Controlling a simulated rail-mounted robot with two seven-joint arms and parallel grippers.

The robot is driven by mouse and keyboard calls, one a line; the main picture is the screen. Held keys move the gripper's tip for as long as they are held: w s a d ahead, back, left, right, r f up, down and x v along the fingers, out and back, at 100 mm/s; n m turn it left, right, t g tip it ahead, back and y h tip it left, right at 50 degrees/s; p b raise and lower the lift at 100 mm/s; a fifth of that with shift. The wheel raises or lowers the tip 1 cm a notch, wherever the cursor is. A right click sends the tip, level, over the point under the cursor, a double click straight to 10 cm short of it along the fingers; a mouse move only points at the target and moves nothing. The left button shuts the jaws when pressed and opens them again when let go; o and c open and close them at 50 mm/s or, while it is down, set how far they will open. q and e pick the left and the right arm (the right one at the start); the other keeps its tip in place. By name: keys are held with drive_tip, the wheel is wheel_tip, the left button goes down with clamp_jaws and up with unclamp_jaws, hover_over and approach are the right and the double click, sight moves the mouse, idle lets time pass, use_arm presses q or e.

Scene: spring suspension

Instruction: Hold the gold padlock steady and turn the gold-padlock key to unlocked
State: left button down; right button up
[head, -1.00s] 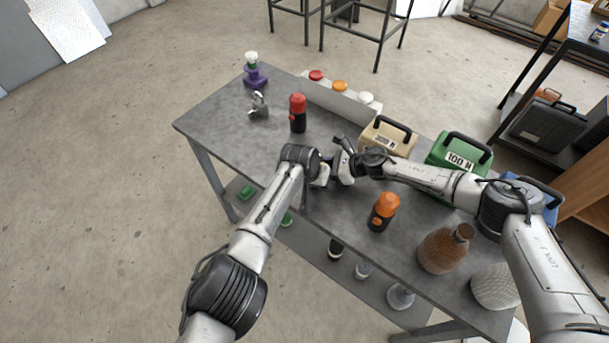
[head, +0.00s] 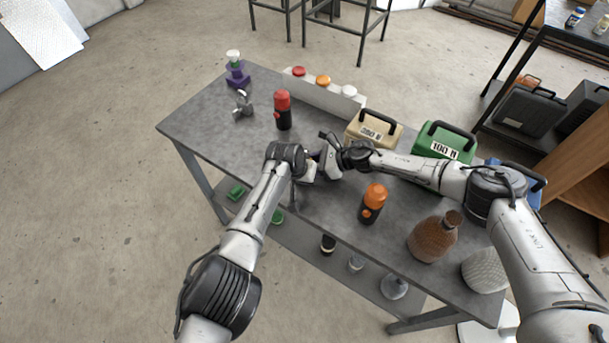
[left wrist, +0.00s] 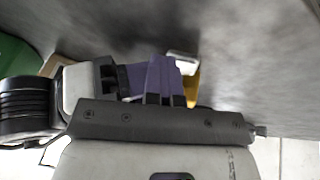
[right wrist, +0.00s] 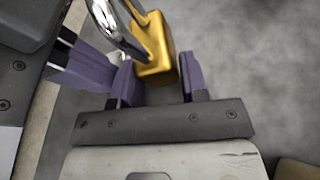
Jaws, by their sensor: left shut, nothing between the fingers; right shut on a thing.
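The gold padlock (right wrist: 156,50) with its silver shackle (right wrist: 116,28) sits between the purple fingers of my right gripper (right wrist: 157,78), which is shut on its body. In the left wrist view a sliver of the gold body (left wrist: 191,88) shows behind the fingers of my left gripper (left wrist: 163,68). Those fingers are together and empty, close beside the padlock. In the head view my left gripper (head: 309,176) and right gripper (head: 327,163) meet over the middle of the table, and the padlock is hidden there. I cannot make out the key.
On the grey table (head: 205,125) stand a red-topped bottle (head: 283,110), an orange-topped bottle (head: 373,203) and a brown jug (head: 435,237). A beige weight (head: 373,131) and a green weight (head: 444,143) stand behind my right arm. A small silver-grey item (head: 243,105) lies far left.

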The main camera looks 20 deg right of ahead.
use_arm(q)
drive_tip(key=shift+w+a+f, duration=0.3)
drive_tip(key=shift+a+f, duration=0.15)
drive_tip(key=shift+a, duration=0.1)
use_arm(e)
drive_tip(key=shift+o, duration=0.3)
use_arm(q)
drive_tip(key=shift+a+r, duration=0.25)
drive_tip(key=shift+r, duration=0.25)
use_arm(e)
drive_tip(key=shift+c, duration=0.4)
use_arm(q)
drive_tip(key=d+v, duration=0.1)
drive_tip(key=v, duration=1)
drive_tip(key=shift+s+r, duration=0.3)
drive_tip(key=shift+r, duration=0.1)
use_arm(e)
drive_tip(key=shift+c, duration=0.4)
use_arm(q)
drive_tip(key=shift+d, duration=0.1)
use_arm(e)
drive_tip(key=o, duration=0.8)
